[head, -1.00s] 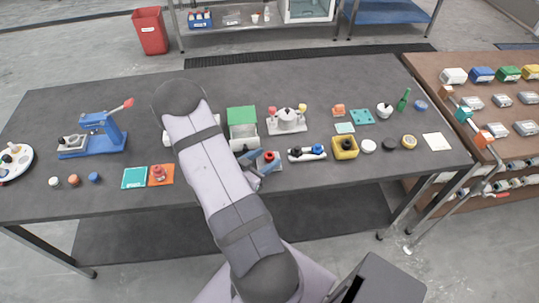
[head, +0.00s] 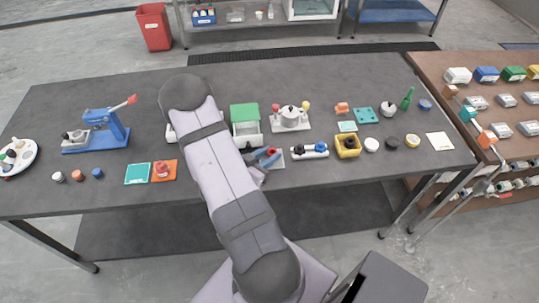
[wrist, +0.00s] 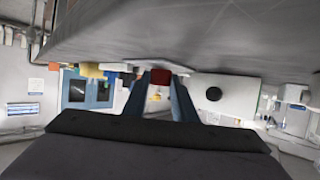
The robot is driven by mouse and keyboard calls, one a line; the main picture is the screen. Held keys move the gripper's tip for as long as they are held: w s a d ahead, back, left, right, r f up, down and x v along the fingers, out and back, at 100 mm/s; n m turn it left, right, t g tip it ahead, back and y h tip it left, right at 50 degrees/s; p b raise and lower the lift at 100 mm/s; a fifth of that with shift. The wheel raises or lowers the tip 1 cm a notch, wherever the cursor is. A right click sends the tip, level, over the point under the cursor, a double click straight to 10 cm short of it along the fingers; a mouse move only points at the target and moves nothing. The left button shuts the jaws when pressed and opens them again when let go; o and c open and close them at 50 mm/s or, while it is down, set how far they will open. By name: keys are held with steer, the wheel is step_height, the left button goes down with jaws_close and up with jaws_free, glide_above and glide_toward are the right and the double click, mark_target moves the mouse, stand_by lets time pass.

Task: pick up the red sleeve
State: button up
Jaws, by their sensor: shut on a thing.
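The red sleeve (head: 270,151) is between the blue fingers of my gripper (head: 266,158), near the front middle of the dark table (head: 330,178). In the wrist view the red sleeve (wrist: 160,76) shows as a small dark red block at the tips of my gripper (wrist: 161,84), with one blue finger on each side. My gripper is shut on it. A pale plate (head: 277,163) lies beside and under the fingers. I cannot tell whether the sleeve touches this plate.
A white unit with black and blue parts (head: 309,150) stands close on the right. A yellow box (head: 347,146) is farther right. Bare table lies in front.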

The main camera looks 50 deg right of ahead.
step_height(320, 180, up, 10)
steer(key=shift+f, duration=0.15)
stand_by(0.6)
